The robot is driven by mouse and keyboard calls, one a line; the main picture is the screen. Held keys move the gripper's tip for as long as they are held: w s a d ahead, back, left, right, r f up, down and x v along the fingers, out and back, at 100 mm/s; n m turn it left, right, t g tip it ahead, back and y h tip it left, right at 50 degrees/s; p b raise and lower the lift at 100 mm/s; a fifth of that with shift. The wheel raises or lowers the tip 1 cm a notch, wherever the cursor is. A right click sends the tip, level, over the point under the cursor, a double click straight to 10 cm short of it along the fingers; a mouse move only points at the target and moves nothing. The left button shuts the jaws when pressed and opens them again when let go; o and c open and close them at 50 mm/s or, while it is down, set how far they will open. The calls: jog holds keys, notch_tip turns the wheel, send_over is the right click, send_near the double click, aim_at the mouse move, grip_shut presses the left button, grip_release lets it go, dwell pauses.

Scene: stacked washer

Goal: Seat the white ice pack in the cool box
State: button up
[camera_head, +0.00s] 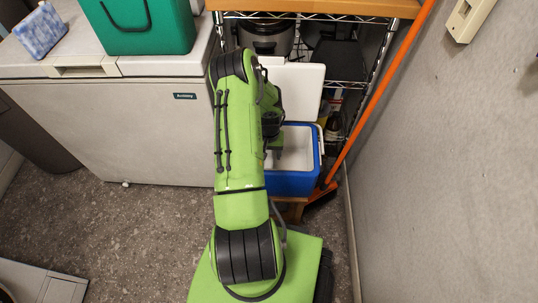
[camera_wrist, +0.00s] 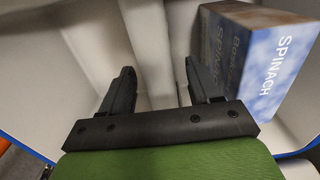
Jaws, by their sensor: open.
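My gripper (camera_wrist: 159,68) is inside the box, fingers open and apart. In the wrist view a narrow pale slab (camera_wrist: 148,45), which looks like the white ice pack seen edge-on, stands between and beyond the fingertips. White on white makes its outline hard to tell, and I cannot tell whether it touches the floor of the box. A blue spinach package (camera_wrist: 262,65) stands close to the right finger. In the head view my arm hides much of the box.
A grey chest freezer (camera_head: 130,125) stands left, with a green box (camera_head: 150,27) and a blue-and-white package (camera_head: 40,32) on top. A wire shelf (camera_head: 345,85) is behind the cool box. An orange broom handle (camera_head: 378,95) and a wall are close at right.

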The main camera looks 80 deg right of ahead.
notch_tip(320, 180, up, 10)
jog(key=p, duration=0.2)
jog(key=shift+r+p, duration=0.1)
jog(key=shift+p, duration=0.25)
jog(key=shift+w+r, duration=0.1)
jog(key=shift+w, duration=0.05)
jog(key=w+a+r+n+t+h, duration=0.1)
jog(key=w+a+r+n, duration=0.2)
jog(key=w+a+r, duration=0.7)
jog(key=w+a+r+n+t, duration=0.25)
jog(key=w+a+r, duration=0.35)
jog(key=w+r, duration=0.4)
jog(key=s+a+r+n, duration=0.2)
jog(key=a+r+n, duration=0.45)
jog(key=a, duration=0.65)
jog(key=s+a+r+n+t+y, duration=0.1)
jog(key=s+a+r+n+t, duration=0.1)
jog(key=s+a+r, duration=0.3)
jog(key=s+a+n, duration=0.1)
jog(key=s+a, duration=0.3)
jog(key=a, duration=0.2)
